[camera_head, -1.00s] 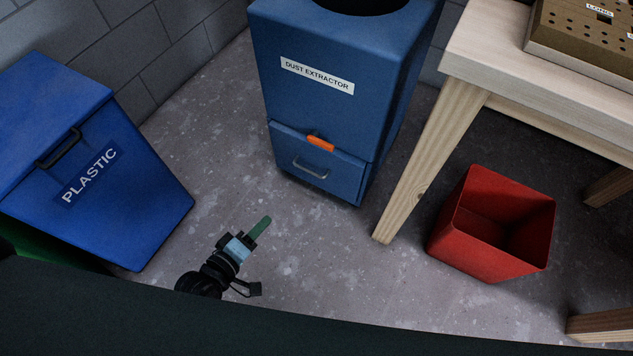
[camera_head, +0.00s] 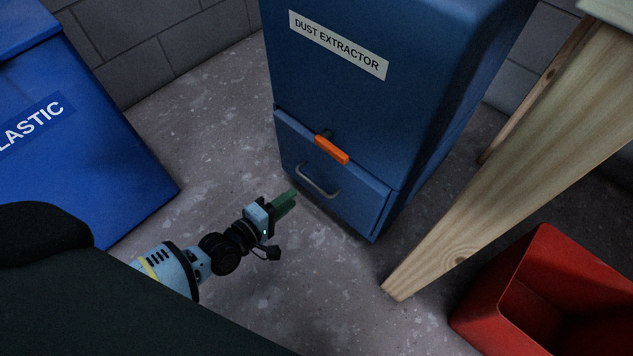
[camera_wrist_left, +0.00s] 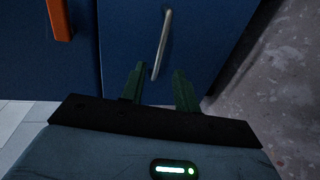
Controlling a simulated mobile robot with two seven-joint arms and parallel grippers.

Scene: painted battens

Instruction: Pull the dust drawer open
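The blue dust extractor (camera_head: 350,95) stands in the middle of the head view, with a white label on its front. Its dust drawer (camera_head: 355,203) is at the bottom and looks closed. A grey bar handle (camera_head: 317,181) is on the drawer front, and it also shows in the left wrist view (camera_wrist_left: 162,45). An orange latch (camera_head: 331,149) lies across the drawer's top edge; it also shows at the upper left in the left wrist view (camera_wrist_left: 60,18). My left gripper (camera_head: 290,197) has green fingers, apart and empty (camera_wrist_left: 158,85), in front of the handle. My right gripper is not in view.
A blue plastic-waste bin (camera_head: 90,150) stands to the left. A wooden table leg (camera_head: 500,170) and a red open bin (camera_head: 550,300) stand to the right of the extractor. Concrete floor is clear in front of the drawer.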

